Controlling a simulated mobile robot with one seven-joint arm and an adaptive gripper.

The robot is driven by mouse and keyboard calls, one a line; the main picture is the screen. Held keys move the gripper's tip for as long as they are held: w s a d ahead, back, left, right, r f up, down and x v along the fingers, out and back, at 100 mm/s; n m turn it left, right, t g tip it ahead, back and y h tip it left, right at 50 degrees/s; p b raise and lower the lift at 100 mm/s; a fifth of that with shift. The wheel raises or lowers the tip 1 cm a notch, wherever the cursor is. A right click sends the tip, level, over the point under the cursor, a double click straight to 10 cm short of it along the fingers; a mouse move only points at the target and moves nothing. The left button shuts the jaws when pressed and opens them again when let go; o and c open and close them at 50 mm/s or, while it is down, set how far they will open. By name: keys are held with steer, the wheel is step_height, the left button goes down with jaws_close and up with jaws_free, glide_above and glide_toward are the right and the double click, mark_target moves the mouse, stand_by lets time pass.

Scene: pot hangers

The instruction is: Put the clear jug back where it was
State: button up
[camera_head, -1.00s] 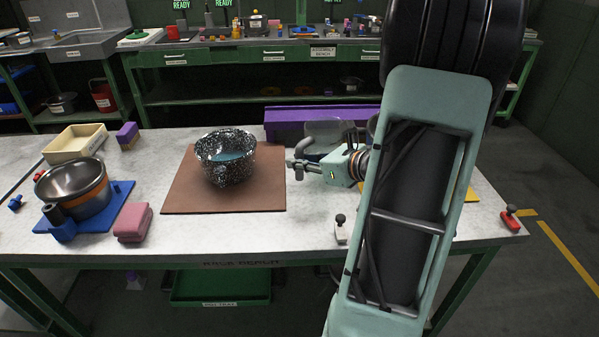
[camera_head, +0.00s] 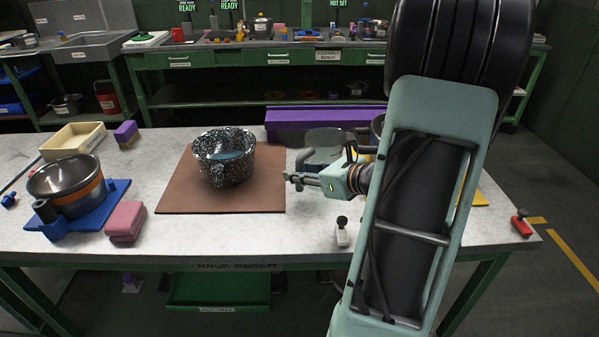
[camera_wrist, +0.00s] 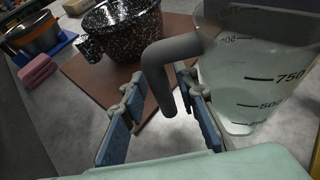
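The clear jug (camera_wrist: 258,75) fills the right of the wrist view. It is see-through with dark level marks, and its grey hooked handle (camera_wrist: 168,70) points toward my gripper. In the head view the jug (camera_head: 324,146) is upright on the bench, partly hidden behind my gripper (camera_head: 300,181). In the wrist view my gripper (camera_wrist: 163,112) is open, its blue-padded fingers on either side of the lower handle. Gaps show between the pads and the handle.
A purple block (camera_head: 320,120) lies behind the jug. A small white clamp-like item (camera_head: 342,232) is in front. Steel bowl (camera_head: 66,185) and pink sponge (camera_head: 126,220) are at left.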

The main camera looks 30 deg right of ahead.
steer(key=shift+r, duration=0.15)
steer(key=shift+s+d+r, duration=0.1)
steer(key=shift+s+r, duration=0.05)
steer(key=shift+s, duration=0.05)
steer(key=p+v, duration=0.2)
steer(key=v, duration=0.9)
steer(key=shift+s, duration=0.35)
